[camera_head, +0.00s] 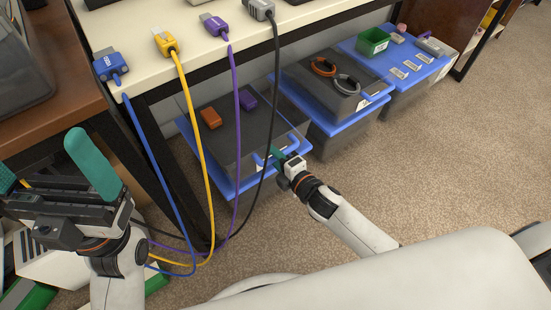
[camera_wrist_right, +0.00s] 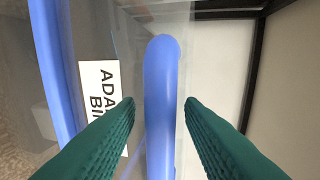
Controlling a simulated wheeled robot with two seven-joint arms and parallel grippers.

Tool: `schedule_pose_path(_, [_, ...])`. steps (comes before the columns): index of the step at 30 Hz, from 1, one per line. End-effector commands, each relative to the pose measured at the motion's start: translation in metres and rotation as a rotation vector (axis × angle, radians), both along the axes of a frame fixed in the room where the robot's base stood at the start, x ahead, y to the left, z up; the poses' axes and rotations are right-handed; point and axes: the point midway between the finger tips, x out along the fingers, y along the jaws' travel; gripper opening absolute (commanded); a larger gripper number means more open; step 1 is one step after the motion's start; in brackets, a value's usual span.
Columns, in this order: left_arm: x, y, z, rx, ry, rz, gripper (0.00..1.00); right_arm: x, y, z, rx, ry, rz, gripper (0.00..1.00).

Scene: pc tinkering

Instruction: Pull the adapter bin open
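The adapter bin (camera_head: 224,187) is a see-through box with blue edges, on the left under the cream table. An orange block (camera_head: 210,118) and a purple block (camera_head: 249,98) show at its top. My right gripper (camera_head: 280,155) is at the bin's front. In the right wrist view, its green fingers (camera_wrist_right: 160,108) are open on either side of the blue handle (camera_wrist_right: 162,75), with a gap on each side. A white label (camera_wrist_right: 98,95), partly hidden by a finger, reads "ADA" and "BI". My left gripper (camera_head: 40,155) is open and empty, away from the bin at far left.
Blue, yellow, purple and grey plugs (camera_head: 165,42) lie on the cream table (camera_head: 135,30); their cables hang in front of the bin. Carpet (camera_head: 440,180) at right is clear.

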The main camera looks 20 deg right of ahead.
Motion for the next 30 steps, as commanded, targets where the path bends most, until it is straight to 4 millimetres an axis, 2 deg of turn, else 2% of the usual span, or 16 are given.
schedule_pose_path(9, [0.0,0.0,0.001,0.0,-0.002,0.0,1.0,0.003,0.001,0.0,0.0,0.001,0.0,0.35])
schedule_pose_path(15, [0.0,0.0,0.001,0.0,-0.003,0.0,1.0,0.002,0.001,0.0,0.0,0.001,0.0,0.02])
schedule_pose_path(16, [0.0,0.0,0.001,0.0,-0.003,0.0,1.0,0.002,0.001,0.0,0.0,0.001,0.0,0.0])
schedule_pose_path(25, [0.0,0.0,0.002,0.0,-0.004,0.0,1.0,0.002,-0.002,0.0,-0.002,0.002,0.0,0.0])
schedule_pose_path(30, [-0.002,0.001,0.007,-0.004,-0.01,-0.001,1.0,-0.003,-0.016,0.0,-0.005,0.004,-0.001,0.0])
